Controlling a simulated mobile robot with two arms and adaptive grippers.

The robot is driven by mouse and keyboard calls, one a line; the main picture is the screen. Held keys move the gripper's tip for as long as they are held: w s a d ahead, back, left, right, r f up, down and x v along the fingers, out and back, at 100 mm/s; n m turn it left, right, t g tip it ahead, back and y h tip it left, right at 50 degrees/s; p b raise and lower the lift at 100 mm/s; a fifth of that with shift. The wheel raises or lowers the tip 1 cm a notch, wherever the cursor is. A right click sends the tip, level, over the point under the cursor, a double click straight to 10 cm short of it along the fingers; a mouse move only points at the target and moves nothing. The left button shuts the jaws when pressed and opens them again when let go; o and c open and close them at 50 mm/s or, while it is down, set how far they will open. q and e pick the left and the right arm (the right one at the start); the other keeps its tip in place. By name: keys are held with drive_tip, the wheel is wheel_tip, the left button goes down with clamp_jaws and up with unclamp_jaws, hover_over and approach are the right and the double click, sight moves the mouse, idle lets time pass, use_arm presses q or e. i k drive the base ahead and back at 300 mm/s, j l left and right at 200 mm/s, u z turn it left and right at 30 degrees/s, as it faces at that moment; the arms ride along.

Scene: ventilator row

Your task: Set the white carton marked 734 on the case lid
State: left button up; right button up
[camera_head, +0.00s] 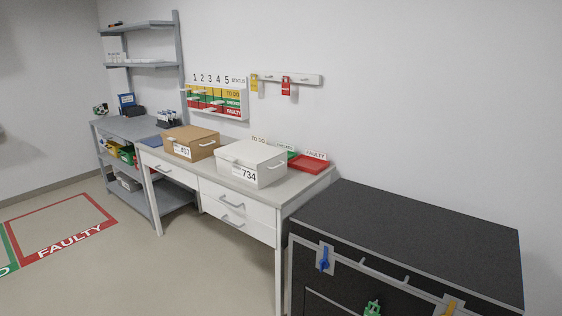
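The white carton marked 734 (250,161) stands upright on the right part of the white-fronted bench (300,192). Its label faces the front and a handle shows on its side. Neither of my grippers shows in the head view.
A brown carton marked 407 (191,142) stands left of the white one. A red FAULTY tray (309,163) and a partly hidden green tray (292,154) lie behind it. Grey shelving (142,66) stands at the back left. Floor in front of the bench is clear.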

sight(403, 229)
drive_tip(key=u, duration=0.35)
drive_tip(key=z, duration=0.4)
drive_tip(key=i+j+z, duration=0.3)
drive_tip(key=j, duration=0.3)
drive_tip(key=i+j+z, duration=0.35)
drive_tip(key=j, duration=0.3)
drive_tip(key=i+j+z, duration=0.15)
drive_tip(key=j, duration=0.2)
